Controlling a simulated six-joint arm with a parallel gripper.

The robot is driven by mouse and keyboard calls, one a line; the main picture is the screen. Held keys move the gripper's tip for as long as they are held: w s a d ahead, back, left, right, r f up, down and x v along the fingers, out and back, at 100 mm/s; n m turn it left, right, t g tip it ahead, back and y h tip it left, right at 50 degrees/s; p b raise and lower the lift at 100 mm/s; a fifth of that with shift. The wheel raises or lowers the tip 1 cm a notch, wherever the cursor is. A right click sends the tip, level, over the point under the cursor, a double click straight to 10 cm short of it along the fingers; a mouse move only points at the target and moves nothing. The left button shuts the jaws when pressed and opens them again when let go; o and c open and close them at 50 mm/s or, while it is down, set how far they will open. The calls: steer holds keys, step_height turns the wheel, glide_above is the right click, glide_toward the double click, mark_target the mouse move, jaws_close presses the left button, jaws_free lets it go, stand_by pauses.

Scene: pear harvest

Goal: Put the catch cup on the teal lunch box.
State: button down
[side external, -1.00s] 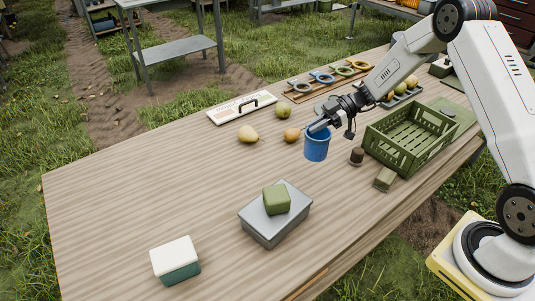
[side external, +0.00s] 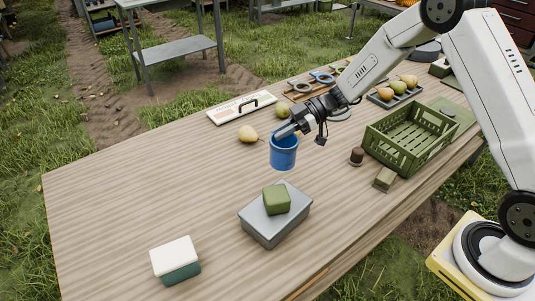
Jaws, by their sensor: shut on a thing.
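The catch cup is a blue cup (side external: 284,154), upright and held above the table in the middle of the side view. My gripper (side external: 285,133) is shut on its rim. The teal lunch box (side external: 178,268), with a white lid (side external: 175,251), stands at the table's front left, well to the lower left of the cup. Nothing lies on its lid.
A grey box (side external: 260,226) with a green block (side external: 276,199) on top stands between cup and lunch box. A green crate (side external: 408,137), a dark brown cup-like object (side external: 357,156) and an olive block (side external: 385,179) are at right. A yellow pear (side external: 247,134) lies behind. The left table is clear.

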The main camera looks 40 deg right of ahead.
steer(key=s+a+r, duration=0.2)
steer(key=s+a, duration=0.2)
steer(key=a, duration=0.4)
steer(key=s+a+r, duration=0.2)
steer(key=s+a, duration=0.3)
steer(key=a, duration=0.4)
steer(key=s+a+r+g, duration=0.1)
steer(key=s+a, duration=0.3)
steer(key=a, duration=0.4)
steer(key=shift+s+a+r+n, duration=0.3)
steer(key=shift+s+r+n, duration=0.1)
steer(key=shift+r, duration=0.1)
steer(key=w+a+f, duration=0.7)
steer(key=w+f, duration=0.2)
steer(key=w, duration=0.2)
steer(key=shift+a+f, duration=0.15)
steer(key=shift+a, duration=0.25)
steer(key=shift+f, duration=0.1)
steer(key=shift+w+a+f, duration=0.1)
steer(key=shift+w+f, duration=0.05)
steer(key=shift+f, duration=0.75)
steer(key=shift+w+a+f, duration=0.1)
steer(key=shift+f, duration=0.75)
steer(key=shift+f, duration=0.15)
